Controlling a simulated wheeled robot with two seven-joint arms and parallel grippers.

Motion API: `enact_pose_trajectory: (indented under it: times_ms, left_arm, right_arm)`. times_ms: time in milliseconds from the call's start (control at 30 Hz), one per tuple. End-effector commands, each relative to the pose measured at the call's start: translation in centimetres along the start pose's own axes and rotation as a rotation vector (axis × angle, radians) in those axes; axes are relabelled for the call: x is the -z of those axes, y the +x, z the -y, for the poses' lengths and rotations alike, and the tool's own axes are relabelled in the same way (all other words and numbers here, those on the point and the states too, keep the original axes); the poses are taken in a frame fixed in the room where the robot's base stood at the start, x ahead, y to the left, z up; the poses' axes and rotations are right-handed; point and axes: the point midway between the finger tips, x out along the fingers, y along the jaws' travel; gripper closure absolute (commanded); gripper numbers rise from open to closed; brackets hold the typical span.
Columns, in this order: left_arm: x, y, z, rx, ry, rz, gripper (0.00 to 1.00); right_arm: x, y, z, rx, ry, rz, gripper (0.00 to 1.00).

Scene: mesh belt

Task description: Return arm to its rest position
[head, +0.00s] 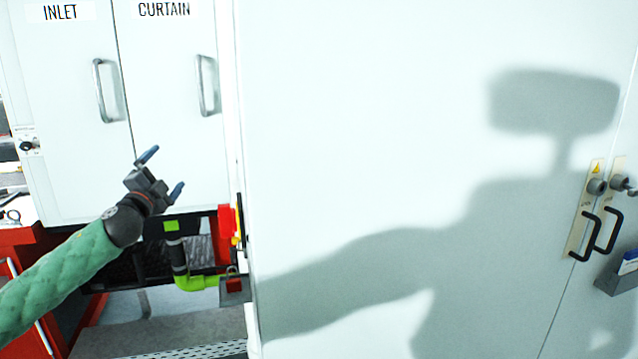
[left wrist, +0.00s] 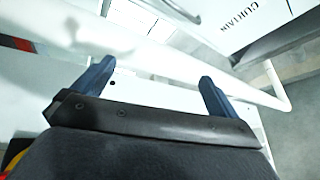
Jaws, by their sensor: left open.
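My left arm (head: 60,268), in a green quilted sleeve, reaches in from the left in the head view. My left gripper (head: 162,172) is open, with two blue fingertips spread apart and nothing between them. It is raised in front of the lower part of the white door marked CURTAIN. In the left wrist view the two blue fingers of the left gripper (left wrist: 155,85) stand wide apart, with pale panels and a white bar beyond. My right gripper is in neither view.
White doors marked INLET (head: 65,130) and CURTAIN (head: 175,90) have metal handles. A large white cabinet (head: 350,150) fills the right, with black handles (head: 597,235) at its edge. A lime-green pipe (head: 190,282) and red padlock (head: 234,285) sit low beside it.

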Motion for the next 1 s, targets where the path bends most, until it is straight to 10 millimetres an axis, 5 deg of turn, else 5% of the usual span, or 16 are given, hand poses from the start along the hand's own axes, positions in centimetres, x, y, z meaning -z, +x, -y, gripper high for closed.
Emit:
enact_pose_trajectory:
  times_ms: [133, 267, 600, 1000]
  left_arm:
    - [0.7, -1.6, -1.4, -0.014, -0.097, 0.174, 0.02]
    - [1.4, -4.3, -4.8, -0.078, -0.193, 0.333, 0.02]
    - [5.0, -16.4, -17.8, -0.391, -0.433, 0.677, 0.02]
    - [10.6, -30.6, -28.5, -0.71, -0.654, 0.868, 0.02]
  right_arm:
    - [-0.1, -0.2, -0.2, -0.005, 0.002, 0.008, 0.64]
    - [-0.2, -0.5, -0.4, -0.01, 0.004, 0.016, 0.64]
    - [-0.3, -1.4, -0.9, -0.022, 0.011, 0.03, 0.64]
    - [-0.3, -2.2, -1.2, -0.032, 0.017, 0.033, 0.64]
